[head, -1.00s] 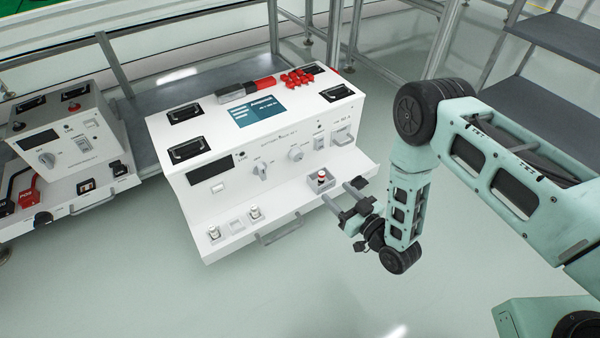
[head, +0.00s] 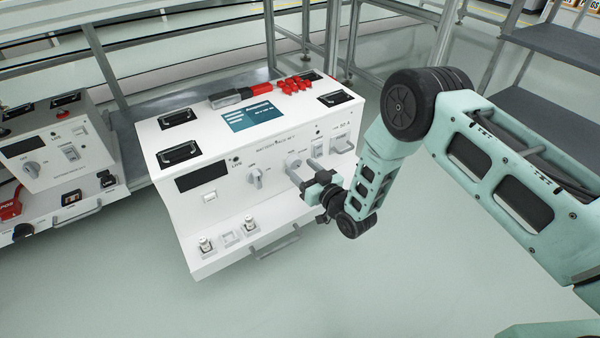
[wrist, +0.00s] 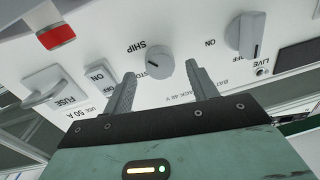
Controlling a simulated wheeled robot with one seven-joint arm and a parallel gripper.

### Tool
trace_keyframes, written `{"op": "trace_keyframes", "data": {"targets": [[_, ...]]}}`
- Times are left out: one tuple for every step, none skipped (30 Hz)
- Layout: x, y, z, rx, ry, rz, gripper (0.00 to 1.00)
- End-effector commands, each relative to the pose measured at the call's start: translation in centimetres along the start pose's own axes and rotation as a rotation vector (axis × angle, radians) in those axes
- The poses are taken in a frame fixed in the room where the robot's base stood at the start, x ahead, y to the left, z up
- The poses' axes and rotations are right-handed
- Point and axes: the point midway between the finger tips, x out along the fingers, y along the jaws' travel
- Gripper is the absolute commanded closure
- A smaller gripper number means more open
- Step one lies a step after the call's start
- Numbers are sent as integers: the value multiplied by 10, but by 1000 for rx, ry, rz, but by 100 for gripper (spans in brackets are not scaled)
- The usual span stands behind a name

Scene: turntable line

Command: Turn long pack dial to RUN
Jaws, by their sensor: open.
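The long white pack (head: 215,225) stands in the middle of the head view. Its sloping front has a round dial (head: 293,160) and, left of it, a bar-shaped ON/OFF knob (head: 254,177). In the wrist view the lettering is upside down; the round dial (wrist: 160,70) has SHIP and a partly hidden "STO" beside it. I cannot read RUN. My gripper (head: 300,168) is open in front of the round dial. In the wrist view its fingertips (wrist: 160,72) lie to either side of the dial; contact is not visible. The ON/OFF knob (wrist: 246,35) is beyond the right finger.
A switch (wrist: 98,78) and a fuse handle (wrist: 45,88) sit beside the dial in the wrist view. The pack's lower ledge carries small terminals (head: 206,246) and a front handle (head: 274,243). A second white pack (head: 60,160) stands at left. Open floor lies in front.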

Motion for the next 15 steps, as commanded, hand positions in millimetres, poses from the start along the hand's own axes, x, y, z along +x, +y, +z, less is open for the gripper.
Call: {"op": "trace_keyframes", "data": {"targets": [[6,0,2,-1,1,-1,42],[9,0,2,-1,2,-1,42],[12,0,1,-1,2,0,42],[13,0,1,-1,1,0,42],[14,0,1,-1,0,0,42],[16,0,0,0,0,0,42],[17,0,0,0,0,0,42],[17,0,0,0,0,0,42],[17,0,0,0,0,0,42],[17,0,-1,0,0,0,42],[17,0,-1,0,0,0,42],[17,0,-1,0,0,0,42],[17,0,-1,0,0,0,42],[17,0,-1,0,0,0,42],[17,0,-1,0,0,0,45]]}}
